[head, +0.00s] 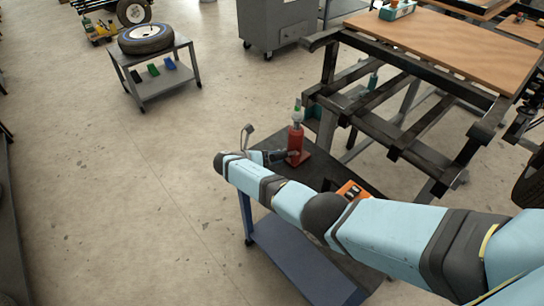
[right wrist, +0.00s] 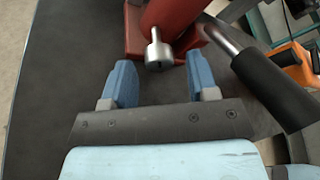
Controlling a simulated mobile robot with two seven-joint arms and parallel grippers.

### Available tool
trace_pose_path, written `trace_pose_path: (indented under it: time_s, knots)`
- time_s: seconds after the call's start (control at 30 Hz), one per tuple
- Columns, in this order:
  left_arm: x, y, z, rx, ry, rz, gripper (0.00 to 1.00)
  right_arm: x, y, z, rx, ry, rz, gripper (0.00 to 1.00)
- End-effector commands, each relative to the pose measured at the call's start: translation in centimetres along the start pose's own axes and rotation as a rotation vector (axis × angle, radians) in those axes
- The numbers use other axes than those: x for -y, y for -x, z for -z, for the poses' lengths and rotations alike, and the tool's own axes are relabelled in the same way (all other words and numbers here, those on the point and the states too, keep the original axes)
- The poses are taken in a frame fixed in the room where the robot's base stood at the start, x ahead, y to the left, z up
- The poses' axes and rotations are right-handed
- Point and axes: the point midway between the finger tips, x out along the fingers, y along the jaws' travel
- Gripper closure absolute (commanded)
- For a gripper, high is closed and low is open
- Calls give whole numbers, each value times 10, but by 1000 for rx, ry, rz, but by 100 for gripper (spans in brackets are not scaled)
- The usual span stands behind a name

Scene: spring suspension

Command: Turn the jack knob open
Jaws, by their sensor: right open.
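The red jack (head: 296,140) stands on the dark top of a cart in the head view. In the right wrist view its red body (right wrist: 175,14) is at the top, and its silver knob (right wrist: 158,55) sticks out toward me. My right gripper (right wrist: 159,64) is open, with its two blue fingers apart. The knob lies between the lines of the fingertips, about level with them or slightly beyond, with a visible gap on both sides. In the head view my right gripper (head: 276,156) is beside the jack, partly hidden by my wrist. My left gripper is out of view.
A bar with a black grip (right wrist: 275,88) runs close to the right finger. An orange item (head: 352,190) lies on the cart (head: 300,258). A dark metal frame table (head: 440,45) stands close behind the jack. Open floor lies left of the cart.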

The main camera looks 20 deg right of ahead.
Motion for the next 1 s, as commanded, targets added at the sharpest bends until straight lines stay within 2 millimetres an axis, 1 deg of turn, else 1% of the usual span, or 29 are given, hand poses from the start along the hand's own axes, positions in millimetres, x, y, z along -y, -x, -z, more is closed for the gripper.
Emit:
trace_pose_path:
  time_s: [0.13, 0.23, 0.37, 0.5, 0.6, 0.7, 0.83, 1.0]
  knots:
    - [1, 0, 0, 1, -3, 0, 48, 0, 5, 0, 0, 0, -1, 46]
    - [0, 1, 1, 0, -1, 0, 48, 0, 18, 0, 0, 0, -2, 46]
    - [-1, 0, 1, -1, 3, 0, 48, 0, 45, 0, 0, 0, -3, 46]
    - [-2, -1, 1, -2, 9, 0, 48, -1, 79, 0, 0, 0, -3, 46]
    - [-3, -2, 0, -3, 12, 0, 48, -1, 100, 0, 0, 1, -3, 46]
    - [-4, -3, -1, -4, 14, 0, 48, -1, 117, 0, 0, 1, -2, 46]
    - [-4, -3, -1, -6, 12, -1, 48, -1, 131, 0, 0, 0, -1, 46]
    - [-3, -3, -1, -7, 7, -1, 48, 0, 138, 0, 0, 0, 0, 46]
